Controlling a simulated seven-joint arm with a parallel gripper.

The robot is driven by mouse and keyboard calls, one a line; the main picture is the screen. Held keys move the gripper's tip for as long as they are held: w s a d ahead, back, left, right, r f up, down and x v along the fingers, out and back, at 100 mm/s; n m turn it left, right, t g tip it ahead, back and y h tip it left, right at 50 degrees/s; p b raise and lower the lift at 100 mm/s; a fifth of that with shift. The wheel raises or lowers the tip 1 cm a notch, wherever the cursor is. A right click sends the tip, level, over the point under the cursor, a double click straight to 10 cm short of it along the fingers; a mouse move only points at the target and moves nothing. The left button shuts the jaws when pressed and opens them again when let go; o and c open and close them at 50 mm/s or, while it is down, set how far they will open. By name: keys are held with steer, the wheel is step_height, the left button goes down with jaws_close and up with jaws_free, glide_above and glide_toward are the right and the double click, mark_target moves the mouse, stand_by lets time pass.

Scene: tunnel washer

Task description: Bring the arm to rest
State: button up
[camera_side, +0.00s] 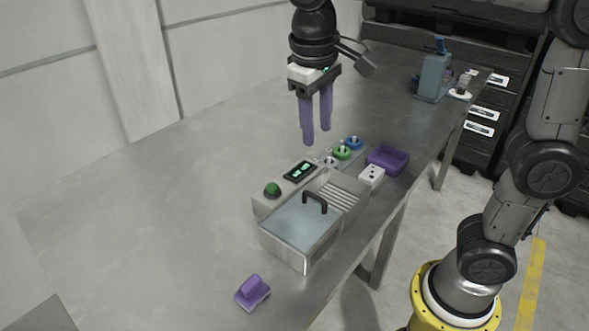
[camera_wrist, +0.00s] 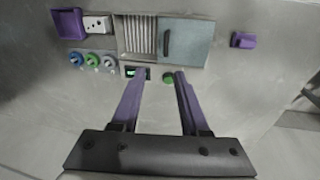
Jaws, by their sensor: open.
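My gripper (camera_side: 317,143) hangs above the table, fingers pointing down, behind and above the washer. Its two purple fingers are apart with nothing between them; the wrist view also shows the open fingertips (camera_wrist: 160,74). The tunnel washer (camera_side: 305,261) is a grey box on the table with a glassy lid (camera_side: 300,222) that has a dark handle; the lid lies flat over one half. Beside the lid is a ribbed part (camera_side: 340,194). A green dome button (camera_side: 272,189) and a small lit display (camera_side: 300,171) sit on its back panel.
A purple block with a raised grip (camera_side: 253,292) lies near the front edge. A purple tray (camera_side: 388,159), a white block with holes (camera_side: 371,177), and green (camera_side: 342,152) and blue (camera_side: 354,142) round pieces stand right of the washer. A blue-grey dispenser-like object (camera_side: 433,78) stands at the far end. The left table is clear.

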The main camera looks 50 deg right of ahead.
steer(key=s+d+m+t+y, duration=0.1)
steer(key=s+d, duration=0.2)
steer(key=s, duration=0.2)
steer(key=s+d+t, duration=0.1)
steer(key=s+d, duration=0.2)
steer(key=s, duration=0.2)
steer(key=s+f+n+t+y, duration=0.1)
steer(key=s+f+t, duration=0.2)
steer(key=f, duration=0.4)
steer(key=shift+s+a+n, duration=0.3)
steer(key=shift+s+a, duration=0.05)
steer(key=shift+s, duration=0.5)
